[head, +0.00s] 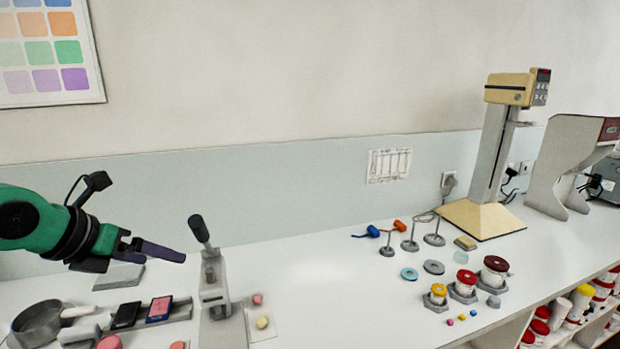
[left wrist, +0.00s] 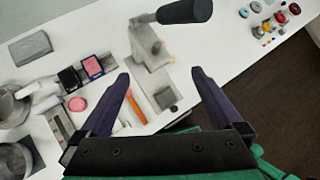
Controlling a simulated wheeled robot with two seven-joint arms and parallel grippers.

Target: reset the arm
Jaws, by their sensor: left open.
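My left arm comes in from the left in the head view, and its gripper (head: 160,250) is held above the left part of the white counter. The left wrist view shows the two purple fingers of this gripper (left wrist: 161,78) spread wide apart with nothing held between them. Beyond the fingers are the grey press with a black-handled lever (left wrist: 185,12) and an orange stick (left wrist: 136,107) on the counter. My right gripper shows in neither view.
The lever press (head: 213,285) stands right of my left gripper. A grey pan (head: 38,322) and a tray with dark and pink pans (head: 160,308) lie below it. Jars (head: 465,285) and a tall beige-topped machine (head: 490,150) stand right. The counter's middle is clear.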

